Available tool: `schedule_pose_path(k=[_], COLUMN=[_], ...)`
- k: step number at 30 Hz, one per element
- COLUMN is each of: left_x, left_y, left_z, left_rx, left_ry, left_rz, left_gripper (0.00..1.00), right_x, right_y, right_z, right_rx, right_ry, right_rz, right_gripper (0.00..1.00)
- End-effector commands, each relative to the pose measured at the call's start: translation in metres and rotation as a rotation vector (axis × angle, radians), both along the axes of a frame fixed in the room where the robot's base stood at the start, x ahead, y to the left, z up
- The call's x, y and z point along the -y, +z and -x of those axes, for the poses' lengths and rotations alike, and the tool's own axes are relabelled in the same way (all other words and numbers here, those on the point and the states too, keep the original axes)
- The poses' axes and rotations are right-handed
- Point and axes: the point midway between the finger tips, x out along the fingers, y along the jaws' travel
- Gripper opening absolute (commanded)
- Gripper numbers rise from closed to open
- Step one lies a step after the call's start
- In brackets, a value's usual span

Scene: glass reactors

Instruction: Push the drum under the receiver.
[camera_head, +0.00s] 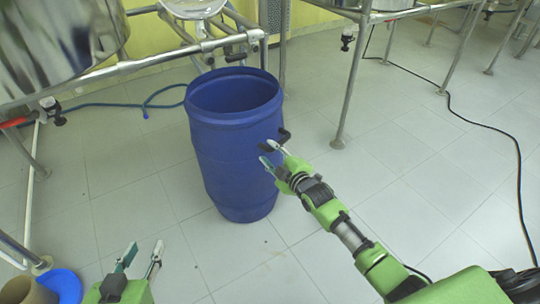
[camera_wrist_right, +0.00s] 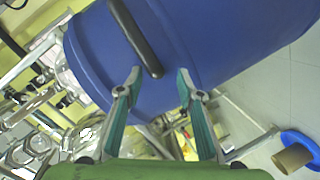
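The blue drum (camera_head: 235,150) stands upright and open-topped on the tiled floor, beside a metal frame. A dark handle sticks out on its right side. My right gripper (camera_head: 268,154) is at the drum's right side, just below that handle. In the right wrist view its fingers (camera_wrist_right: 159,75) are spread, with the end of the dark handle (camera_wrist_right: 147,52) between or just beyond the tips; I cannot tell whether they touch. My left gripper (camera_head: 142,257) is open and empty, low at the left. A round pale vessel part (camera_head: 195,7) shows behind the drum; I cannot tell whether it is the receiver.
A metal rail (camera_head: 150,62) runs close behind and left of the drum. A large steel vessel (camera_head: 65,40) hangs upper left. A frame leg (camera_head: 350,90) stands right of the drum. A blue dish (camera_head: 62,284) lies lower left. The floor in front is clear.

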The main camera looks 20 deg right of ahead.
Motion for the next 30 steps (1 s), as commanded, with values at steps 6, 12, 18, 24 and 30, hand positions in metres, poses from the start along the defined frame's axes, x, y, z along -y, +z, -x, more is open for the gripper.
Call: schedule_pose_path(k=[6, 12, 18, 24, 30], left_x=[-0.001, -0.001, 0.000, 0.000, 0.000], left_y=[0.001, 0.002, 0.001, 0.000, 0.000], left_z=[-0.001, -0.001, -0.001, 0.000, 0.000], left_rx=[0.005, 0.006, 0.003, 0.002, 0.002], left_ry=[-0.001, -0.002, -0.001, -0.001, -0.001], left_rz=[-0.003, -0.002, -0.001, 0.000, 0.000], left_gripper=[0.33, 0.33, 0.33, 0.33, 0.33], right_x=[-0.001, 0.001, 0.008, 0.015, 0.020], right_y=[-0.004, -0.003, 0.004, 0.013, 0.021], right_z=[0.001, 0.011, 0.044, 0.084, 0.109], right_rx=[-0.007, -0.009, -0.010, -0.009, -0.007], right_ry=[0.001, 0.001, 0.001, 0.000, 0.000], right_rz=[0.000, 0.001, 0.003, 0.003, 0.001], right_gripper=[0.34, 0.34, 0.34, 0.34, 0.34])
